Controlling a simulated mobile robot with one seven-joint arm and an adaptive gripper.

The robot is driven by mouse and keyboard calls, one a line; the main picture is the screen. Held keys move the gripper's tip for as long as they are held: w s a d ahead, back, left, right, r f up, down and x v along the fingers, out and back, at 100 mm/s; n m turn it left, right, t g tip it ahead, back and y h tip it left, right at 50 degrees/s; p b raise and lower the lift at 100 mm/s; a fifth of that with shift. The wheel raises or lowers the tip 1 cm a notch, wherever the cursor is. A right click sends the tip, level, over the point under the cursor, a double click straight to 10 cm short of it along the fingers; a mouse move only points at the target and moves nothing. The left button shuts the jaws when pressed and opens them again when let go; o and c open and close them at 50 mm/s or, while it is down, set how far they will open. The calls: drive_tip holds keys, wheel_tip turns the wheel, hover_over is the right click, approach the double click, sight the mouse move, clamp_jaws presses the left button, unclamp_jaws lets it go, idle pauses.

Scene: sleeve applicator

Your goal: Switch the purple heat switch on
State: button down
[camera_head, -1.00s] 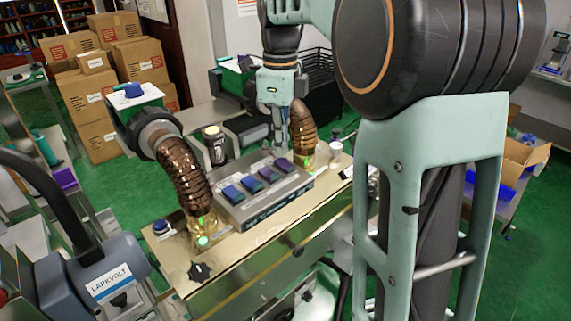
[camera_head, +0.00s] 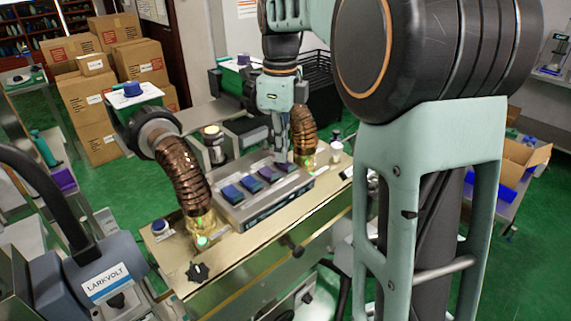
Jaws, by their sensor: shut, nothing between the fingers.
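A grey control box (camera_head: 262,213) stands on the beige machine top and carries a row of several dark rocker switches. The switch at the right end (camera_head: 288,167), purplish, is partly hidden by my gripper. A purple-looking switch (camera_head: 268,174) is beside it, and bluer ones, including the leftmost switch (camera_head: 232,193), lie further left. My gripper (camera_head: 281,159) is shut and empty, pointing down, its tips at the right-end switch. I cannot tell whether they touch it, or which way it is tilted.
Bronze ribbed hoses rise beside the box, the left hose (camera_head: 183,178) and the right hose (camera_head: 303,124). A black knob (camera_head: 198,271) and a blue button (camera_head: 159,227) sit on the machine top at left. A dark cylinder (camera_head: 213,146) stands behind the box.

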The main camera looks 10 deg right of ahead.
drive_tip(key=shift+r, duration=0.1)
wheel_tip(320, 180, up, 7)
drive_tip(key=p, duration=0.6)
drive_tip(key=shift+p, duration=0.4)
